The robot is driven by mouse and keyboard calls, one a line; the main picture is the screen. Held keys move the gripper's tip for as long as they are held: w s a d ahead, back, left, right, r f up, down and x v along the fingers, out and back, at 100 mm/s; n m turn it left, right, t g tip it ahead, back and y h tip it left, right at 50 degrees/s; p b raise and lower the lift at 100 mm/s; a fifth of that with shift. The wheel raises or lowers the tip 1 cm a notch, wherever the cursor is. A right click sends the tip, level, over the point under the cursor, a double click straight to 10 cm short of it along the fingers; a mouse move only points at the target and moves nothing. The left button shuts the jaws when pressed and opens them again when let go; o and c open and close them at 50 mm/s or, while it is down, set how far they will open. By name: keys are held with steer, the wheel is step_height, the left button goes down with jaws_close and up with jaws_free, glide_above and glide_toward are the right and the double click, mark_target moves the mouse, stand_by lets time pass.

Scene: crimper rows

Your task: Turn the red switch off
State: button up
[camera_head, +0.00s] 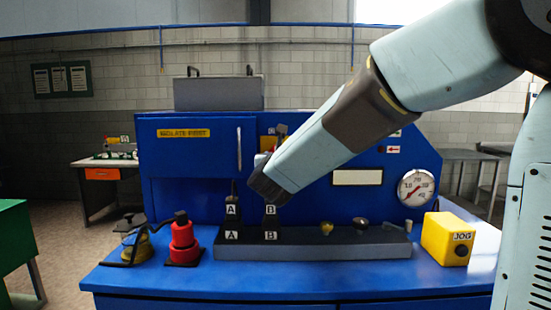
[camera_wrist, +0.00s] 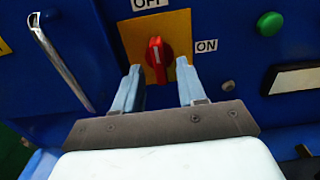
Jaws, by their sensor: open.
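The red switch (camera_wrist: 155,58) is a knob on a yellow plate (camera_wrist: 180,25) on the blue panel in the wrist view. It stands roughly upright in the picture, with a pale mark on its face. An OFF label (camera_wrist: 150,3) is above it and an ON label (camera_wrist: 206,46) is to its right. My gripper (camera_wrist: 158,70) is open, one finger on each side of the knob's lower part; contact cannot be told. In the head view my arm hides the switch, and a bit of the yellow plate (camera_head: 267,143) shows beside it.
A metal door handle (camera_wrist: 60,60) is left of the switch and a green button (camera_wrist: 270,24) is to its right. On the bench are a red bottle-like tool (camera_head: 182,244), a dark block marked A and B (camera_head: 310,246) and a yellow JOG box (camera_head: 448,238).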

steer(key=s, duration=1.1)
steer(key=shift+s+a, duration=0.25)
